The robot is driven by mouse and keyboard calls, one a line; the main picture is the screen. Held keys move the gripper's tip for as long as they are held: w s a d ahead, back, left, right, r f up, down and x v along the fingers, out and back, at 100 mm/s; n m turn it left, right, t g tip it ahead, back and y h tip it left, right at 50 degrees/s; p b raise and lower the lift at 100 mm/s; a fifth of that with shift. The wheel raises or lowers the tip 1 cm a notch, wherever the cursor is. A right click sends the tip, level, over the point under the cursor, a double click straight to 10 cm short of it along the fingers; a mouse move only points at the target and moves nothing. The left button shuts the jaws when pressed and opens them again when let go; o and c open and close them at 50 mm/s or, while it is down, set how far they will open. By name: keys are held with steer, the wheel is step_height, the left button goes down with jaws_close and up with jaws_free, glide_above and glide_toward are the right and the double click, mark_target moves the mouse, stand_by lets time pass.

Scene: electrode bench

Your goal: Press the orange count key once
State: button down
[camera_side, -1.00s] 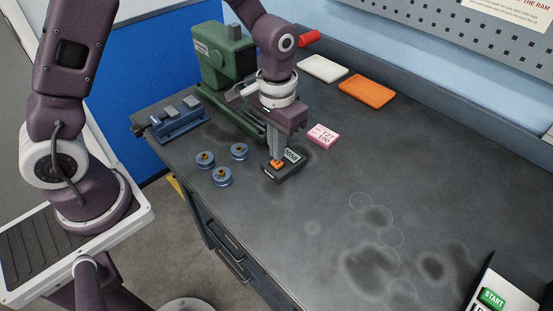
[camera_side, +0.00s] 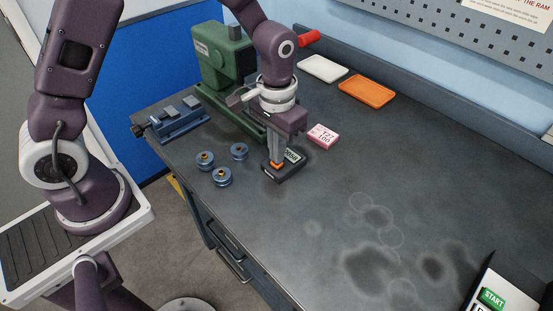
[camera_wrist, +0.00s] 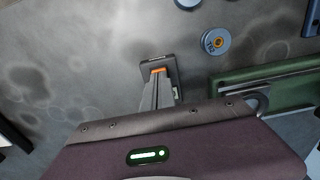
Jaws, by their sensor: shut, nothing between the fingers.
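The orange count key (camera_side: 275,166) sits on a small dark counter box (camera_side: 290,174) on the bench, with a small display behind the key that is partly hidden. My gripper (camera_side: 277,161) is shut and empty, pointing down, with its fingertips at the key; I cannot tell whether they touch it or how far it is pressed. In the wrist view the key shows as an orange strip (camera_wrist: 158,71) just past the fingertips (camera_wrist: 157,77), on the counter box (camera_wrist: 157,61).
Three blue round pieces (camera_side: 222,177) stand left of the counter box. A green press (camera_side: 225,60) and blue vise (camera_side: 180,124) stand behind left. White (camera_side: 322,68) and orange (camera_side: 367,91) trays lie at the back.

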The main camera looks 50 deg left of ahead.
steer(key=shift+f, duration=0.45)
steer(key=shift+r, duration=3.05)
steer(key=s+a+r+t, duration=0.3)
steer(key=s+r, duration=0.5)
steer(key=r, duration=0.4)
steer(key=s+a+r+t, duration=0.1)
steer(key=s, duration=0.4)
steer(key=s+a+r+t, duration=0.1)
steer(key=s+r, duration=0.1)
steer(key=s, duration=0.4)
steer(key=shift+a+r+t, duration=0.15)
steer(key=shift+a+t, duration=0.1)
steer(key=shift+t, duration=0.05)
